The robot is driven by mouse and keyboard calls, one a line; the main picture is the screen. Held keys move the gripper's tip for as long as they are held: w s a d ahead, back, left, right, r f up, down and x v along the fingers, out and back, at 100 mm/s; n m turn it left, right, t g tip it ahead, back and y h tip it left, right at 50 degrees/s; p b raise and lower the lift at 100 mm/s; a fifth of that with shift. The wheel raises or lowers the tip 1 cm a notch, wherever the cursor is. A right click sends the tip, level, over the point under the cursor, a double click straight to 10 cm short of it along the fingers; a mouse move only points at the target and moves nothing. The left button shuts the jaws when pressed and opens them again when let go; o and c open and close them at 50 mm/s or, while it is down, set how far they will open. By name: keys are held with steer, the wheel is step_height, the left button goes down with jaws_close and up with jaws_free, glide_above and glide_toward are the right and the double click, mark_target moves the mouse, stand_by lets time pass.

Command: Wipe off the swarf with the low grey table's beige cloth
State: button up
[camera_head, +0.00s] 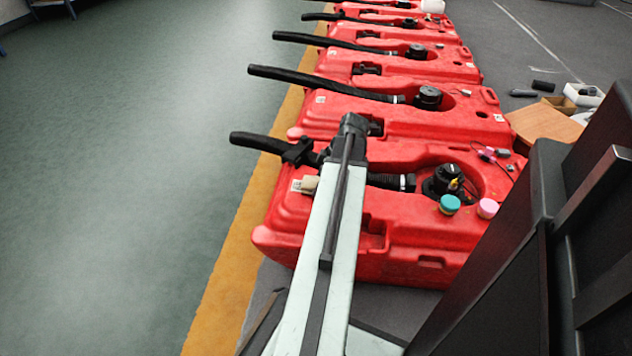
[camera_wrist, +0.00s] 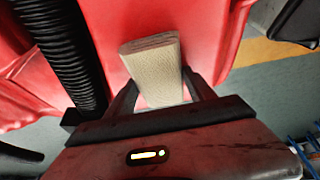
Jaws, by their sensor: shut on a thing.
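The beige cloth (camera_wrist: 153,66) is a folded pad between the two dark fingers of my gripper (camera_wrist: 160,86) in the wrist view. My gripper is shut on it. In the head view the cloth (camera_head: 310,184) shows small beside my arm, over the left part of the nearest red tank (camera_head: 400,240). My gripper (camera_head: 304,156) is partly hidden there by my arm. I cannot tell whether the cloth touches the tank. The low grey table is not clearly seen.
Several red tanks with black hoses stand in a row behind the nearest one. A black hose (camera_wrist: 66,50) runs close to my gripper. A teal cap (camera_head: 449,204) and a pink cap (camera_head: 487,208) sit on the nearest tank. Green floor (camera_head: 120,150) is clear at left.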

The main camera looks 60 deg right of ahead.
mark_target(291, 185)
steer(key=shift+s+d+f, duration=0.1)
steer(key=shift+s+d, duration=0.15)
steer(key=shift+s, duration=0.6)
steer(key=shift+s+d+f, duration=0.1)
steer(key=shift+s+d, duration=0.15)
steer(key=shift+s, duration=0.55)
steer(key=shift+r, duration=0.2)
steer(key=shift+w+a, duration=0.6)
steer(key=shift+w, duration=1.25)
steer(key=shift+w+a, duration=0.55)
steer(key=shift+w, duration=1.3)
steer(key=shift+w+a, duration=0.6)
steer(key=shift+w, duration=1.25)
steer(key=shift+r, duration=0.1)
step_height(291, 185, up, 6)
steer(key=p, duration=0.6)
step_height(291, 185, up, 3)
steer(key=p, duration=0.3)
